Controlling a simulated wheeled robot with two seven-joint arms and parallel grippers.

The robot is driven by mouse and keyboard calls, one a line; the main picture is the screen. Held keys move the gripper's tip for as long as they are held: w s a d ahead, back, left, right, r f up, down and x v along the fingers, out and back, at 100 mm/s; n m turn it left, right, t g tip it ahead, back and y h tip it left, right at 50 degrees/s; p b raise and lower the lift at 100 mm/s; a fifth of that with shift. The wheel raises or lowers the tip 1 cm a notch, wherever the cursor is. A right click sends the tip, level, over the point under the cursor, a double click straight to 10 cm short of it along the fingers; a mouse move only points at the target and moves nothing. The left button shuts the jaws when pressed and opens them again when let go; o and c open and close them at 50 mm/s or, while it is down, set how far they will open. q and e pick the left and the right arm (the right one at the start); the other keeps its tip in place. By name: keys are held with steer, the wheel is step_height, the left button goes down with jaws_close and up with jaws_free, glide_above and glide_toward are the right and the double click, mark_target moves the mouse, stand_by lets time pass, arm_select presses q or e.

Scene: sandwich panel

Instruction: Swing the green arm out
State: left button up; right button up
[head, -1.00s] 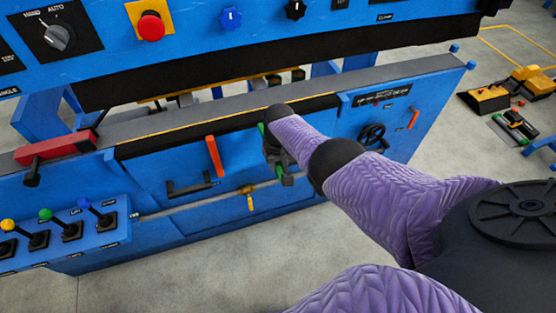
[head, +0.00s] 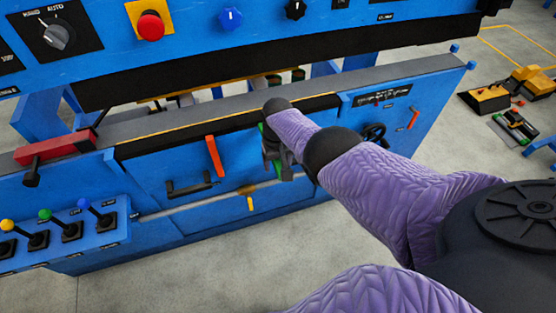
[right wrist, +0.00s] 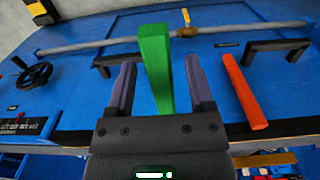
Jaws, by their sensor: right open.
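The green arm (right wrist: 156,70) is a flat green bar on the blue panel. In the right wrist view it stands between the two fingers of my right gripper (right wrist: 155,88), with a gap to each finger. The gripper is open around it and not clamped. In the head view my right gripper (head: 275,165) is in front of the panel, mostly hidden by my purple forearm. Only slivers of green show beside it there. My left gripper is not in view.
An orange bar (right wrist: 244,92) stands beside the green arm, near a black handle (right wrist: 272,50). A pipe with a yellow valve lever (right wrist: 186,18) runs across the panel. A black handwheel (right wrist: 33,75) is to the other side. Coloured joysticks (head: 68,228) are at the left.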

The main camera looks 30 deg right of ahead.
step_height(320, 180, up, 10)
steer(key=p, duration=0.7)
steer(key=shift+p, duration=0.4)
steer(key=shift+f, duration=0.15)
